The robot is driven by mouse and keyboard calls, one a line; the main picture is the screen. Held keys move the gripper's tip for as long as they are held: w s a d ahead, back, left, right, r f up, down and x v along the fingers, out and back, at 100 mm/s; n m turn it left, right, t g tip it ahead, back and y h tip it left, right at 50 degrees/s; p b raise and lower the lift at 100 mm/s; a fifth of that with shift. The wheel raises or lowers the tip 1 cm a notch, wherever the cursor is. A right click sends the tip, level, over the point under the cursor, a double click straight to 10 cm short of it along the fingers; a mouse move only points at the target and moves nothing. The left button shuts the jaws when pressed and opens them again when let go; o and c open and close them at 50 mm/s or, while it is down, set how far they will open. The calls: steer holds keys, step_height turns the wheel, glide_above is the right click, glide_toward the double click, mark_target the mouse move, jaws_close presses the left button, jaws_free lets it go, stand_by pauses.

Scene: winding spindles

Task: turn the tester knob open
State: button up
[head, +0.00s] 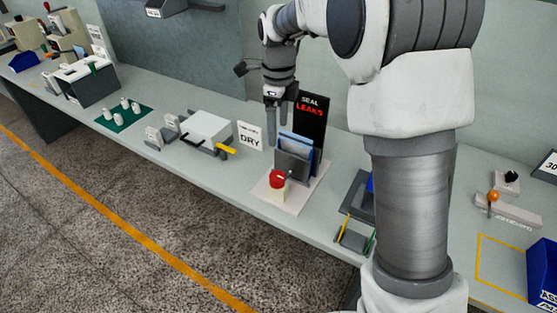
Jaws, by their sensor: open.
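The tester stands on a pale base plate (297,206) on the bench. Its red knob (277,180) sits on a cream block at the plate's front left corner. Behind the knob is a grey holder (293,165) with blue sheets or pouches (298,141) in it. A black panel (311,120) at the back reads "SEAL LEAKS". My gripper (275,135) points down, open and empty, above and behind the knob in the picture, near the panel's left side. It appears apart from the knob. The knob's exact angle is too small to tell.
A "DRY" sign (249,136) and a white box (207,128) with a yellow-tipped handle stand left of the tester. A dark rack (354,212) stands close on the right, partly behind my arm. A blue bin (542,275) sits at the far right.

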mark_target(277, 176)
steer(key=shift+m, duration=0.3)
step_height(277, 176, down, 18)
steer(key=shift+w+a+f+b, duration=0.1)
steer(key=shift+w+b, duration=0.05)
steer(key=shift+b, duration=0.35)
steer(key=shift+c, duration=0.4)
steer(key=c, duration=1.3)
